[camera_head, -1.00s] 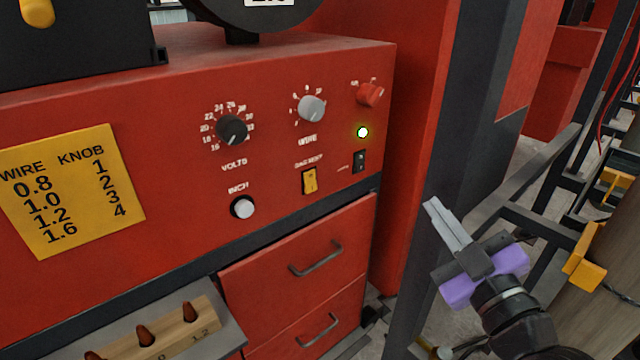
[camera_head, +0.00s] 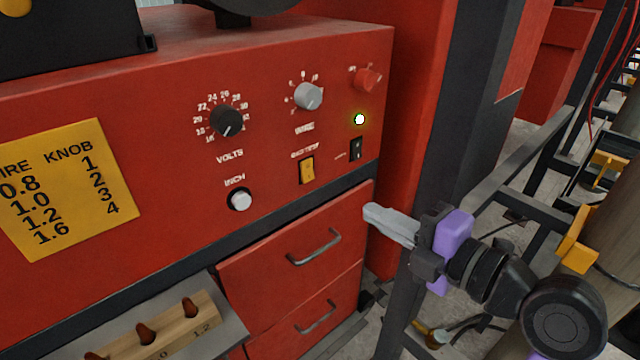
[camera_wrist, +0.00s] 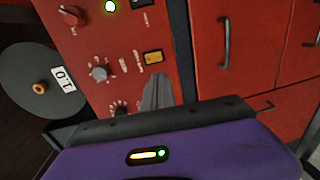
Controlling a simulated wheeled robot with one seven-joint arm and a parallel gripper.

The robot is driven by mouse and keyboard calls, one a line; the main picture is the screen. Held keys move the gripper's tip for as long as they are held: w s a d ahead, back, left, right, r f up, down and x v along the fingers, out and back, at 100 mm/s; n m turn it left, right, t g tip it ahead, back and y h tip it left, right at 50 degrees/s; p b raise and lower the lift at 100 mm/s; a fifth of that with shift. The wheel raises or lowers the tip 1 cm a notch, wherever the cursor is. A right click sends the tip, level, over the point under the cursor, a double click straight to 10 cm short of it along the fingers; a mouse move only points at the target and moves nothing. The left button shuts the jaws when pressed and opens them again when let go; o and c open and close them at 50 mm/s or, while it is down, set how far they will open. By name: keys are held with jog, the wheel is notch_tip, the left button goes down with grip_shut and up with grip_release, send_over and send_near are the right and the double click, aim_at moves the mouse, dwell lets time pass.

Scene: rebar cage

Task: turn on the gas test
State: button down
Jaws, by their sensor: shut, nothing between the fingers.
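The gas test switch is a yellow rocker (camera_head: 307,171) on the red panel (camera_head: 270,150), below the grey wire knob (camera_head: 308,96). It also shows in the wrist view as a yellow rocker (camera_wrist: 153,57). My gripper (camera_head: 370,212) is shut and empty, in front of the drawers, to the right of and lower than the switch. In the wrist view the closed fingertips (camera_wrist: 158,78) appear just below the yellow rocker in the picture. I cannot tell the exact gap, but the head view shows them apart. Which way the rocker is tipped is unclear.
A black switch (camera_head: 356,149) sits right of the yellow one, under a lit lamp (camera_head: 359,119). A red knob (camera_head: 367,79), a black volts knob (camera_head: 227,121) and a white inch button (camera_head: 240,200) share the panel. Drawer handles (camera_head: 314,247) jut out below. A dark post stands at right.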

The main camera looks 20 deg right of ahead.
aim_at(309, 180)
jog(key=b+x, duration=0.1)
jog(key=b, duration=0.3)
jog(key=b+x, duration=0.1)
jog(key=b, duration=0.3)
jog(key=shift+w+f+b, duration=0.2)
jog(key=shift+f+b, duration=0.1)
jog(key=shift+b, duration=0.1)
jog(key=x, duration=0.3)
jog(key=p+x, duration=0.1)
jog(key=x, duration=0.6)
jog(key=shift+w+a+r, duration=0.15)
jog(key=shift+w+r, duration=0.15)
jog(key=shift+w+a+f, duration=0.15)
jog(key=shift+w, duration=0.3)
jog(key=shift+f, duration=0.1)
